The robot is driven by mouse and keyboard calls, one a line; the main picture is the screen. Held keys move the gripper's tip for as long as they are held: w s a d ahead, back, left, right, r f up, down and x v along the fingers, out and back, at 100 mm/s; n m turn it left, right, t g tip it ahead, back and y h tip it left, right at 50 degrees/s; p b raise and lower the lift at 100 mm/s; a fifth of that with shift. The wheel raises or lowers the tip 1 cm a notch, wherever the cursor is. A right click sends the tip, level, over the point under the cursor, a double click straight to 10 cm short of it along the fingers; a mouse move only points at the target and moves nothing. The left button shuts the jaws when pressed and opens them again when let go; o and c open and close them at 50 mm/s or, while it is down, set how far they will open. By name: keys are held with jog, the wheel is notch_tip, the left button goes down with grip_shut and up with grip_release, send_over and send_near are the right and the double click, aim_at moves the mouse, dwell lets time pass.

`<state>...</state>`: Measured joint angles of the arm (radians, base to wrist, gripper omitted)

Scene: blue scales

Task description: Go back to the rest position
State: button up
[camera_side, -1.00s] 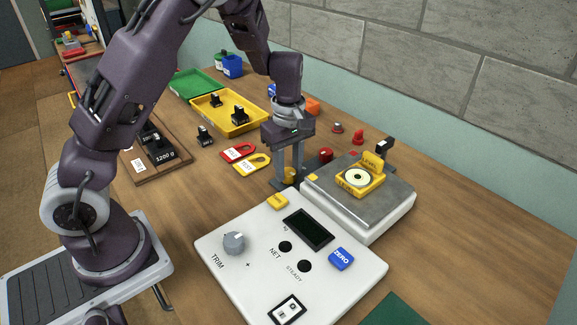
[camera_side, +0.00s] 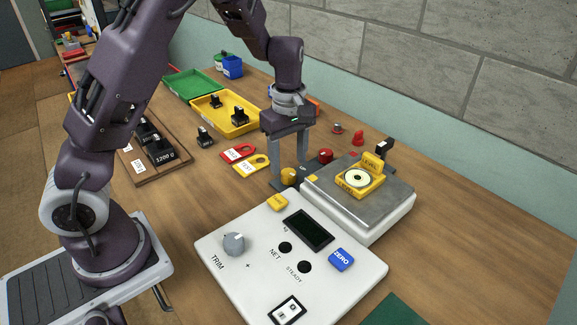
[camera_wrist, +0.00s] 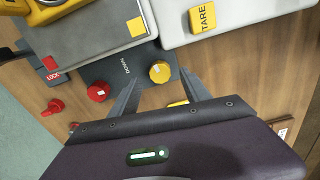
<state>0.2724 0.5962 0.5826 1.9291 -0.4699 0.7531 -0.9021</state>
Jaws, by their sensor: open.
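My gripper (camera_side: 289,170) hangs fingers-down behind the white control panel (camera_side: 232,262), at the left side of the scale. Its two fingers are apart with nothing held between them. In the wrist view my gripper (camera_wrist: 158,80) has its fingertips on either side of a yellow knob (camera_wrist: 159,71), which sits on a dark grey plate. The same yellow knob (camera_side: 288,176) shows in the side view close by the fingertips. The scale (camera_side: 391,205) has a grey metal pan carrying a yellow round level (camera_side: 357,179).
A red knob (camera_side: 326,155) stands near the fingers, with more red parts behind. A red tag (camera_side: 238,153) and yellow tag (camera_side: 252,165) lie left of the gripper. A yellow tray (camera_side: 217,124) holds black weights; a wooden board (camera_side: 176,175) holds more. A stone wall rises behind.

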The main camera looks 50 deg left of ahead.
notch_tip(320, 180, up, 4)
jog(key=shift+r, duration=0.1)
jog(key=shift+s+d+r, duration=0.1)
jog(key=shift+r, duration=0.15)
jog(key=s+d+r+m+t+h, duration=0.2)
jog(key=s+d+r+m, duration=0.2)
jog(key=s+r+m, duration=0.45)
jog(key=s+r+m+t+y, duration=0.1)
jog(key=s+m, duration=0.3)
jog(key=s, duration=0.4)
jog(key=s+d+r+m+t+y, duration=0.1)
jog(key=s+r+m+t, duration=0.1)
jog(key=s+m, duration=0.2)
jog(key=s, duration=0.3)
jog(key=shift+s+d+r+t, duration=0.2)
jog(key=shift+s+r+t, duration=0.1)
jog(key=shift+s+r, duration=0.1)
